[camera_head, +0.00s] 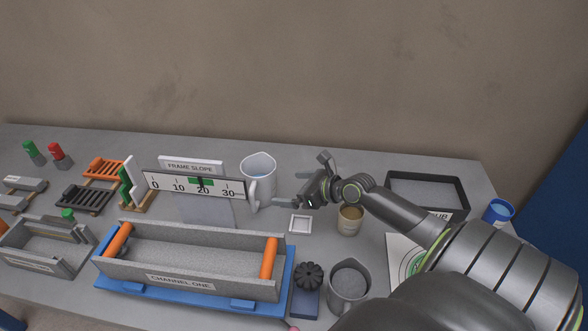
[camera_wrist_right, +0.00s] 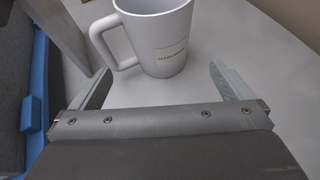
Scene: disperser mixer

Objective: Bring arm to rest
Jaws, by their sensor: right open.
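My right gripper (camera_head: 299,194) is open and empty at the middle of the table, just right of a white mug. In the right wrist view its two fingers (camera_wrist_right: 167,88) are spread wide with nothing between them. The white mug (camera_head: 262,176) stands upright behind the channel tray. It also shows in the right wrist view (camera_wrist_right: 158,38), beyond the fingertips, with its handle to the left and a small label whose text is hard to read. My right arm reaches in from the lower right. My left gripper is not in view.
A grey trough (camera_head: 190,267) marked "CHANNEL ONE" sits on a blue base. A slope scale (camera_head: 195,186) stands behind it. A small white square dish (camera_head: 300,223), a tan cup (camera_head: 349,221), a grey jug (camera_head: 348,284) and a black-rimmed tray (camera_head: 428,190) surround my right arm.

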